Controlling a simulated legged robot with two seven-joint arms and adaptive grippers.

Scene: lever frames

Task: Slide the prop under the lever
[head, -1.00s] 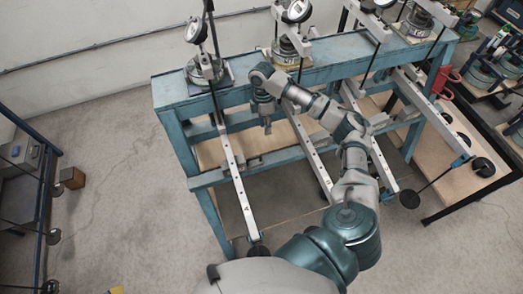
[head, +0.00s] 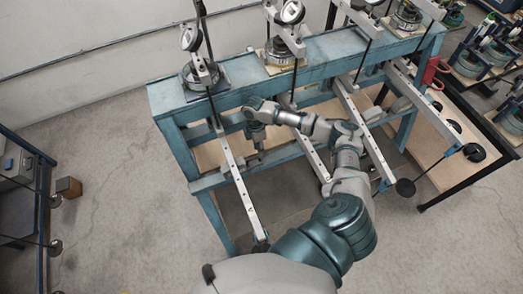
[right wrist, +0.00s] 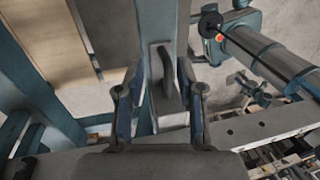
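The leftmost lever (head: 238,182) is a long pale bar with dots along it, sloping down from the blue bench frame toward me. My right gripper (head: 257,143) points down just right of this lever, near the frame's lower rail. In the right wrist view my right gripper (right wrist: 163,115) is open, its two blue-padded fingers apart. A grey piece with a raised handle (right wrist: 167,78), which looks like the prop, lies between and beyond the fingers. A gap shows at the left finger; contact at the right is unclear. A bar with holes (right wrist: 275,125) crosses at the lower right. My left gripper is out of view.
The blue bench (head: 320,57) carries several dial gauges and more levers to the right. A wooden shelf board (head: 212,153) lies under it. A black-framed table (head: 445,165) stands at right and a rack (head: 40,200) at left. Open floor (head: 120,190) lies between rack and bench.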

